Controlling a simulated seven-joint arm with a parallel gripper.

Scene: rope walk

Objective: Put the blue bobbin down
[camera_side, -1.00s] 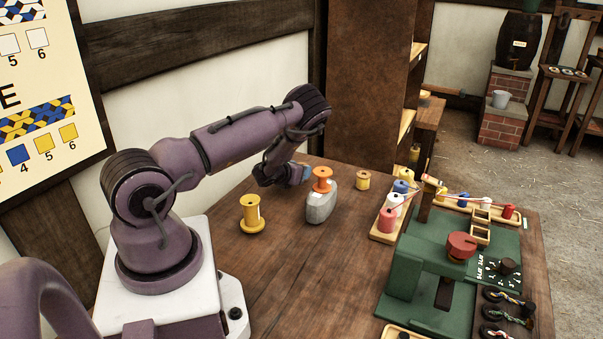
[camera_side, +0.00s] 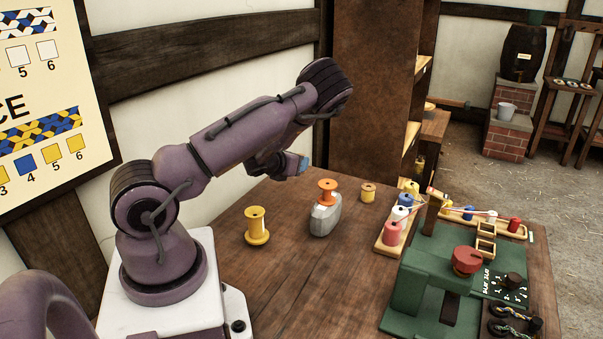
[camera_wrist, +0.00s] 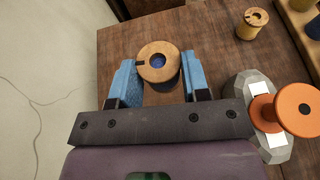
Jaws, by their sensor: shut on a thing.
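The blue bobbin (camera_wrist: 158,62) shows in the wrist view as a round wooden end with a blue centre, between my two blue fingertips. My gripper (camera_wrist: 157,80) is shut on it. In the side view my gripper (camera_side: 297,165) is raised near the back edge of the table, left of and behind the orange bobbin. The blue bobbin cannot be made out there. Its lower part is hidden in the wrist view.
An orange bobbin (camera_side: 327,185) sits on a grey faceted block (camera_side: 325,218). A yellow bobbin (camera_side: 257,227) and a wooden-ended yellow one (camera_side: 368,192) stand nearby. A rack of bobbins (camera_side: 388,247) and a green machine (camera_side: 420,270) are at right. Front-middle table (camera_side: 310,285) is clear.

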